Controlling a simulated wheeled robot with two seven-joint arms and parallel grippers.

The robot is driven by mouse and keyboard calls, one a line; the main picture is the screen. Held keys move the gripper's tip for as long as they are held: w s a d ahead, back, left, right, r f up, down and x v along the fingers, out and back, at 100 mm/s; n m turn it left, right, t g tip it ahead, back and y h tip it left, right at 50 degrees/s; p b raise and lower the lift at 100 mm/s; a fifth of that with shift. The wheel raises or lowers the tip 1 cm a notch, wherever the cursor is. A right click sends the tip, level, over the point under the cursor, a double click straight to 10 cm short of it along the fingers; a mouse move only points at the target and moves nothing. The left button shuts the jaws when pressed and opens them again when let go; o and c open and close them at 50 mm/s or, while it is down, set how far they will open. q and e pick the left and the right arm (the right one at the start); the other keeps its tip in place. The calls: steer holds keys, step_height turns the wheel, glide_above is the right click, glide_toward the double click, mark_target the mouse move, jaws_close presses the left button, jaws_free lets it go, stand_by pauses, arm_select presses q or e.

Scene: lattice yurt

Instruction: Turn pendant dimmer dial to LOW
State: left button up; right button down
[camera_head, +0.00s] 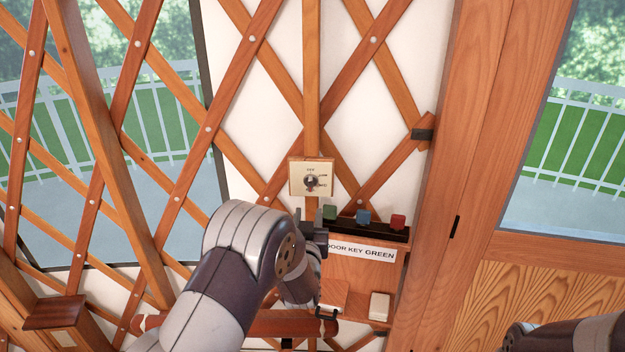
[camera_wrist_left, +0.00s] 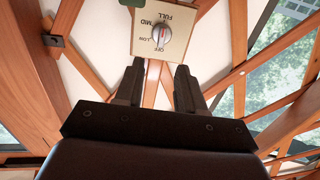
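The dimmer dial (camera_head: 311,181) is a small grey knob on a cream plate (camera_head: 296,176) fixed to a wooden upright of the lattice wall. The left wrist view shows the knob (camera_wrist_left: 161,36) close up, with OFF, LOW, MID and FULL printed around it and a reddish mark on it. I cannot tell surely which word it points at. My left gripper (camera_head: 311,218) is just below the plate in the head view. In the left wrist view its two fingers (camera_wrist_left: 160,70) are apart and empty, short of the dial and lined up with it. My right gripper is out of view.
A dark rack (camera_head: 386,234) with green, blue (camera_head: 363,216) and red (camera_head: 397,221) pieces is right of my left gripper. Below it are a "DOOR KEY GREEN" label (camera_head: 362,250) and a cream block (camera_head: 379,306). A lattice and a door frame (camera_head: 450,180) flank them.

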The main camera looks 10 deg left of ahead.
arm_select(q)
steer(key=p, duration=0.4)
glide_toward(310, 183)
steer(key=w, duration=0.5)
steer(key=w+a, duration=0.1)
steer(key=w, duration=0.1)
steer(key=w+p, duration=0.1)
steer(key=shift+w+a+f, duration=0.15)
steer(key=shift+w+a, duration=0.15)
steer(key=shift+a, duration=0.05)
steer(key=shift+s+d, duration=0.1)
steer(key=shift+s, duration=0.15)
jaws_close()
